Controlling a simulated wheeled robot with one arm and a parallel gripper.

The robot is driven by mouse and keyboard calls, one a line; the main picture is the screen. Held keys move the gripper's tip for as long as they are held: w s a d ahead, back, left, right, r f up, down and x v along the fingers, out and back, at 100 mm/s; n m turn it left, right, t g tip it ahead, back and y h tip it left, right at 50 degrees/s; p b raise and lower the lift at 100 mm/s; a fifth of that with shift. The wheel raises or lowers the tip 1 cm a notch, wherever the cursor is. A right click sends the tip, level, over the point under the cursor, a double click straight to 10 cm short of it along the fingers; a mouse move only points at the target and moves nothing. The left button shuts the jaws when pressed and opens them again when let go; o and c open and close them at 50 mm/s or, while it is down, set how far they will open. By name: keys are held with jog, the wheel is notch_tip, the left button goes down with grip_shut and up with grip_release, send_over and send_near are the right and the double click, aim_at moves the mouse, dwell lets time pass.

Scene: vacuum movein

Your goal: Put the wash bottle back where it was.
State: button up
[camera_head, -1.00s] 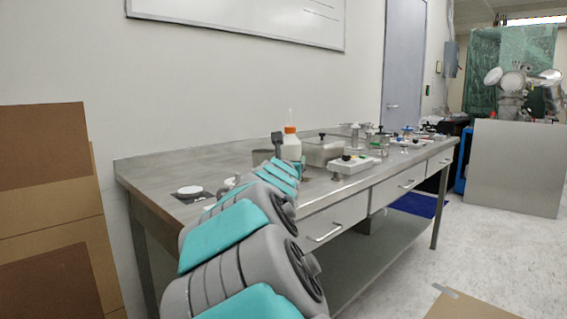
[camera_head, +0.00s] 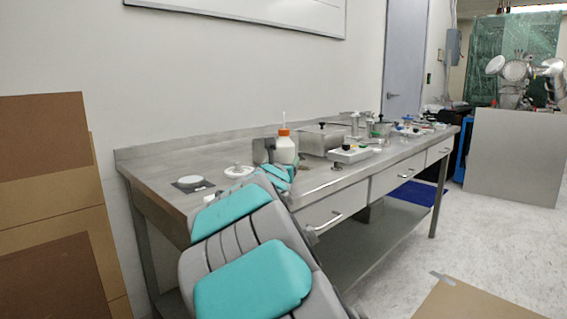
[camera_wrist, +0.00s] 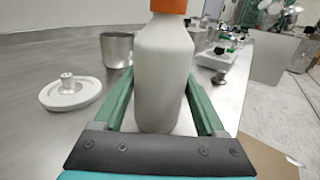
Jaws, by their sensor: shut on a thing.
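The wash bottle (camera_head: 285,149) is white with an orange cap and a thin pale spout. It stands upright above the near part of the steel bench (camera_head: 160,163). In the wrist view the bottle (camera_wrist: 164,80) fills the space between the green fingers of my gripper (camera_wrist: 163,92), which is shut on it. Its top is cut off there. I cannot tell whether its base touches the bench. In the head view my own arm hides most of my gripper.
A metal beaker (camera_wrist: 117,50) and a white round lid with a knob (camera_wrist: 70,92) are left of the bottle. A flat pad with a white disc (camera_head: 190,182) lies further left. A metal box (camera_head: 320,140) and a white tray (camera_head: 350,155) are to the right.

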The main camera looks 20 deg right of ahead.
jog(key=o, duration=0.9)
jog(key=shift+f, duration=0.1)
jog(key=shift+c, duration=0.2)
jog(key=shift+r, duration=0.2)
jog(key=b+v, duration=0.1)
jog(key=v, duration=1.1)
jog(key=shift+f+b, duration=0.1)
jog(key=shift+b, duration=0.25)
